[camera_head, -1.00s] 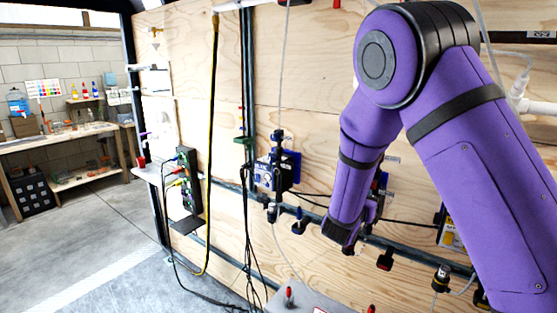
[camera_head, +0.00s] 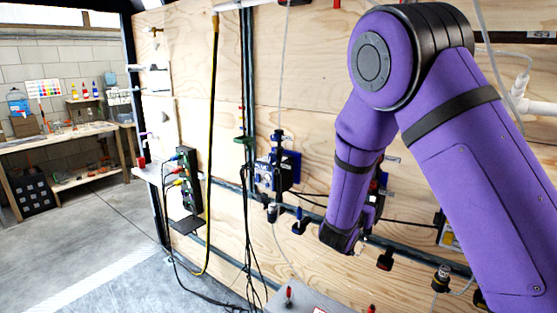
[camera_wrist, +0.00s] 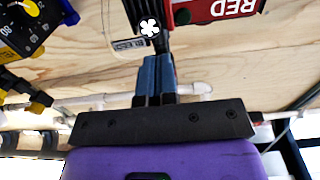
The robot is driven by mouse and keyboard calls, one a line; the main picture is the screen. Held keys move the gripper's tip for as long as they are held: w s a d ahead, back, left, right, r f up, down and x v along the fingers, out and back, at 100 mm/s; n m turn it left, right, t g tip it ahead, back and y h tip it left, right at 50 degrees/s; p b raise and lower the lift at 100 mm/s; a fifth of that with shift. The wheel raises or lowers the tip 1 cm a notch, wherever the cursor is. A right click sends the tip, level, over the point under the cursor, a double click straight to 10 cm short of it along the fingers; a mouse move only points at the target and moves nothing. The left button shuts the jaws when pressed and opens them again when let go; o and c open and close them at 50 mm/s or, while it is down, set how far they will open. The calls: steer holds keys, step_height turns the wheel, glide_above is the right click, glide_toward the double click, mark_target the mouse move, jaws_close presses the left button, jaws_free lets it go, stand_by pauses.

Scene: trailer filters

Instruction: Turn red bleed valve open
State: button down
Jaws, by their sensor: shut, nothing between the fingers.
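In the wrist view my gripper (camera_wrist: 157,65) points up the picture, its two blue-grey fingers together with nothing between them. A white clover-shaped knob (camera_wrist: 148,27) on a dark stem is just beyond the fingertips; I cannot tell whether they touch it. A small label that seems to read BLEED (camera_wrist: 130,43) is left of the fingers. A red filter body marked RED (camera_wrist: 222,10) is at the upper right, beside the knob. The valve's own position cannot be read. In the head view my forearm hides the gripper and most of the red unit (camera_head: 382,182).
A white pipe (camera_wrist: 195,89) runs behind the fingers. In the head view a blue filter unit (camera_head: 277,172) is on the plywood wall left of my arm, with hanging cables (camera_head: 247,210).

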steer(key=v, duration=0.4)
steer(key=shift+s+a, duration=0.1)
steer(key=shift+s, duration=0.1)
steer(key=s+d+r+n+g+y, duration=0.1)
steer(key=s+r+n+g+y, duration=0.1)
steer(key=s+r+y, duration=0.35)
steer(key=s+r+n+g+y, duration=0.1)
steer(key=s+r+n+y, duration=0.15)
steer(key=r+y, duration=0.55)
steer(key=s+d+r+n+g+h, duration=0.1)
steer(key=s+d+g, duration=0.1)
steer(key=s, duration=0.7)
steer(key=s+d+r+g+h, duration=0.1)
steer(key=s+d+r+g, duration=0.1)
steer(key=s, duration=0.7)
steer(key=s+d+r+n+g+h, duration=0.1)
steer(key=s+d, duration=0.3)
steer(key=s, duration=0.5)
steer(key=shift+r+n+g, duration=0.35)
steer(key=shift+r+g, duration=0.15)
steer(key=shift+g, duration=0.2)
